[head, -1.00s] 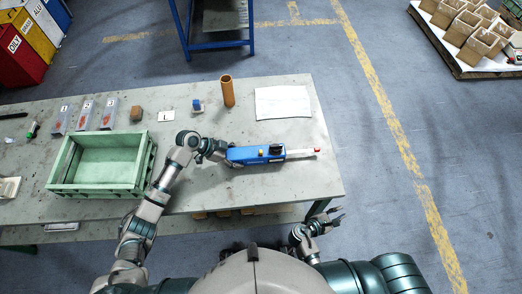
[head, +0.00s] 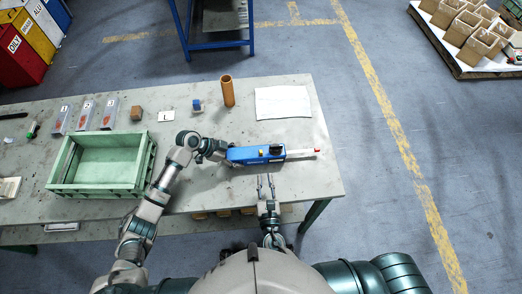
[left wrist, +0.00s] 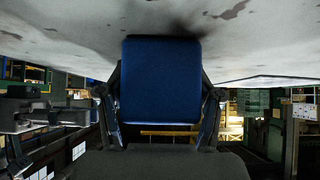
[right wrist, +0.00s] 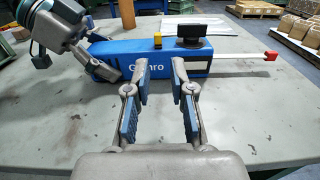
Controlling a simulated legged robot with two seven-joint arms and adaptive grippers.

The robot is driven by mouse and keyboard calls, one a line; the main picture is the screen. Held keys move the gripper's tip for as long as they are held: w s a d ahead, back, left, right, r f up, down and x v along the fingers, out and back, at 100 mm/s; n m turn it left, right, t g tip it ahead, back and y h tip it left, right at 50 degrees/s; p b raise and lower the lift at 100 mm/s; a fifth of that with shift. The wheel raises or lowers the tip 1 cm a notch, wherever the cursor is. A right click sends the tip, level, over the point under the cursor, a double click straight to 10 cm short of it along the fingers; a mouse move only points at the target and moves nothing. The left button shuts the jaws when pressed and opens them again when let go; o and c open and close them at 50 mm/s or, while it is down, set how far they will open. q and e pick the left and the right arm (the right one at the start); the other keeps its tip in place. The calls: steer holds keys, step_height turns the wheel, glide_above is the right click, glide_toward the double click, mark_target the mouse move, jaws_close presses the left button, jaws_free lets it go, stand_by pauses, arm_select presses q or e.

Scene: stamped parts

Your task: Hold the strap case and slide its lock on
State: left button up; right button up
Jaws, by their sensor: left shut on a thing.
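The strap case is a long blue case (head: 250,155) lying at the table's right half, with a white bar (head: 301,153) and red tip pointing right. In the right wrist view a small yellow block (right wrist: 157,40) and a black knob (right wrist: 203,33) sit on its top; I cannot tell which is the lock. My left gripper (head: 227,157) is shut on the case's left end, and the blue end (left wrist: 160,80) fills the space between its fingers in the left wrist view. My right gripper (head: 265,178) is open and empty, in front of the case, its fingers pointing toward it.
A green crate (head: 100,190) stands at the left on the table (head: 200,206). Behind the case are an orange-brown tube (head: 227,90), a small blue-topped item (head: 197,105) and a white sheet (head: 283,102). The table right of the case is clear.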

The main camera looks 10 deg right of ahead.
mark_target(261, 153)
steer(key=w, duration=1.1)
steer(key=shift+w, duration=0.4)
jaws_close()
